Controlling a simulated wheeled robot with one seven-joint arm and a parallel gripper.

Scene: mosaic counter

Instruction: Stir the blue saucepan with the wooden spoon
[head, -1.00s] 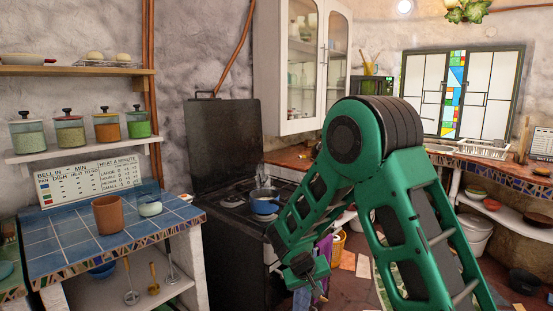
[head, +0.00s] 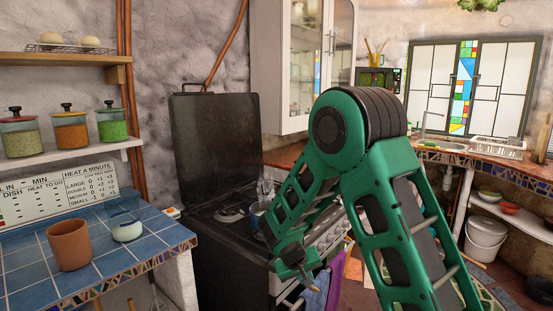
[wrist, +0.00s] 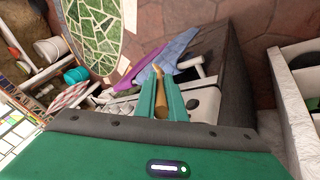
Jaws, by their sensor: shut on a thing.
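The blue saucepan (head: 256,219) sits on top of the black stove (head: 222,212) in the head view. My arm hides most of it, and its contents cannot be seen. My gripper (head: 303,270) hangs in front of the stove, lower than the saucepan and to its right. In the wrist view the green fingers of my gripper (wrist: 162,104) are shut on the wooden spoon (wrist: 159,92). The spoon's tan end sticks out past the fingertips, clear of the saucepan.
A blue tiled counter (head: 112,255) with a brown cup (head: 69,245) and a small jar (head: 126,230) stands left of the stove. Blue and purple towels (head: 317,290) hang at the stove's front. A white bucket (head: 485,241) stands at the right.

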